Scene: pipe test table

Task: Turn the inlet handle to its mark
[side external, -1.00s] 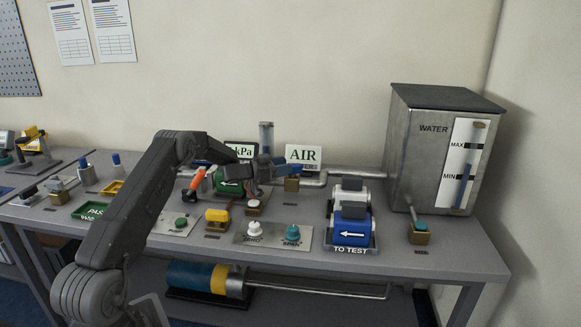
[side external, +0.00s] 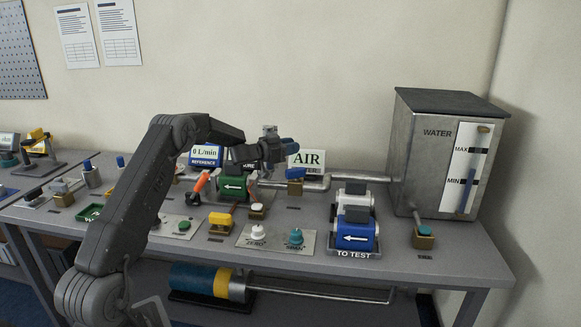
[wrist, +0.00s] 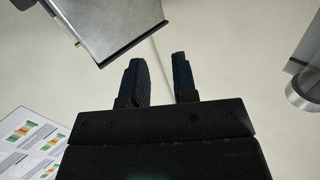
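No handle in view carries a readable inlet label. A blue handle (side external: 296,173) sits on a brass valve body (side external: 294,187) at the pipe, below the AIR sign. An orange handle (side external: 201,181) stands tilted beside the green block (side external: 235,186).
The steel water tank (side external: 418,150) stands at the right. The blue TO TEST block (side external: 354,235) sits left of it. A pipe (side external: 345,178) runs along the back. The AIR sign (side external: 307,160) stands close by my gripper. A yellow handle (side external: 220,218) and several knobs are in front.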

